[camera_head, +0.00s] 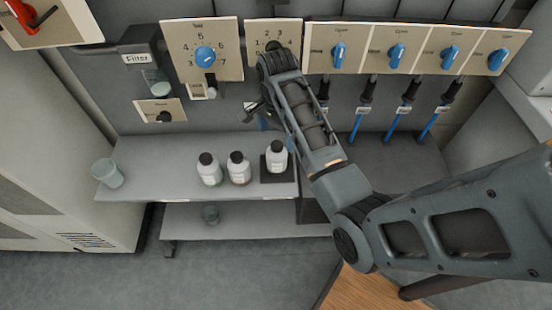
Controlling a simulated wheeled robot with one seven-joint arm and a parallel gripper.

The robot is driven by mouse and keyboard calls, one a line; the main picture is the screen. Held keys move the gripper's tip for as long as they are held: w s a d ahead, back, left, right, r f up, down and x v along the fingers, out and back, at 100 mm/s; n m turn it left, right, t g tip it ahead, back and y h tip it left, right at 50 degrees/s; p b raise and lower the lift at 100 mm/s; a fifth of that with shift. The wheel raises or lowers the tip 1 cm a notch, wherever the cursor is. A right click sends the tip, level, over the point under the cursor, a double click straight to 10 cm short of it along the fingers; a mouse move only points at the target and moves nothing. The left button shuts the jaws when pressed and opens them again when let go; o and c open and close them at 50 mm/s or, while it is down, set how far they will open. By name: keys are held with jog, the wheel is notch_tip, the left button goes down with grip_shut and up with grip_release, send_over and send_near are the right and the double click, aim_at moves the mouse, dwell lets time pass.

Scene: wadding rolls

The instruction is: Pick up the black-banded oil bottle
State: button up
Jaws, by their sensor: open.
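Three white bottles with black caps stand upright on the grey shelf (150,172). The left bottle (209,174) and the middle bottle (239,173) stand close together. The right bottle (276,161) stands on a small black base. The bands and labels are too small for me to tell which one is black-banded. My gripper (258,118) is small and partly hidden by my arm. It is in front of the back wall, above and slightly left of the right bottle in the picture. It is open, and nothing shows between its fingers.
A translucent beaker (107,173) stands at the shelf's left end. A filter unit (149,64) and a blue dial panel (203,55) are on the wall. Blue-knobbed valves (397,54) with hanging blue tubes line the right.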

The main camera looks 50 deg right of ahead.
aim_at(277, 152)
jog(key=shift+f, duration=4.25)
jog(key=c, duration=1.2)
jog(key=shift+c, duration=0.2)
jog(key=shift+r, duration=0.1)
